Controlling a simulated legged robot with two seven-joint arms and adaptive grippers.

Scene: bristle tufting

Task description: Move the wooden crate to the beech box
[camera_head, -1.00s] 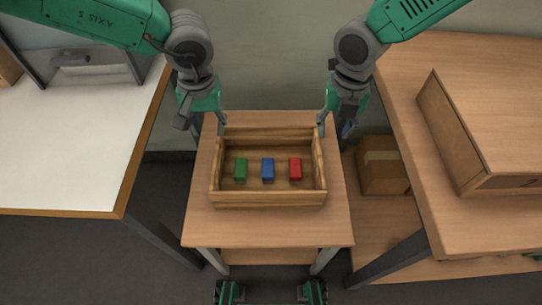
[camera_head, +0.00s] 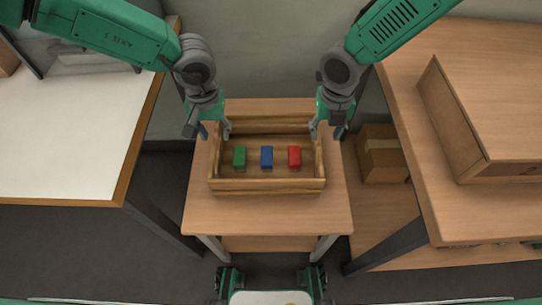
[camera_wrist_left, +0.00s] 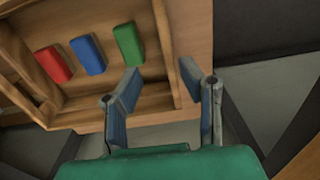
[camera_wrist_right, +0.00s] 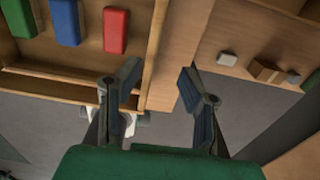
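The wooden crate (camera_head: 268,185) is an open, shallow tray on the small middle table. It holds a green block (camera_head: 239,157), a blue block (camera_head: 267,157) and a red block (camera_head: 294,156) in a row. My left gripper (camera_head: 216,134) is open over the crate's left side wall, one finger on either side. My right gripper (camera_head: 326,132) is open likewise at the right side wall. Both wrist views show gaps between the left fingers (camera_wrist_left: 160,85) and right fingers (camera_wrist_right: 158,85). A beech-coloured box (camera_head: 445,120) stands on the right table; its inside is not visible.
A white-topped table (camera_head: 70,135) stands at the left. The right table (camera_head: 450,220) has free room in front of the box. A cardboard carton (camera_head: 382,155) sits low between the tables. The small table (camera_head: 270,215) is bare in front of the crate.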

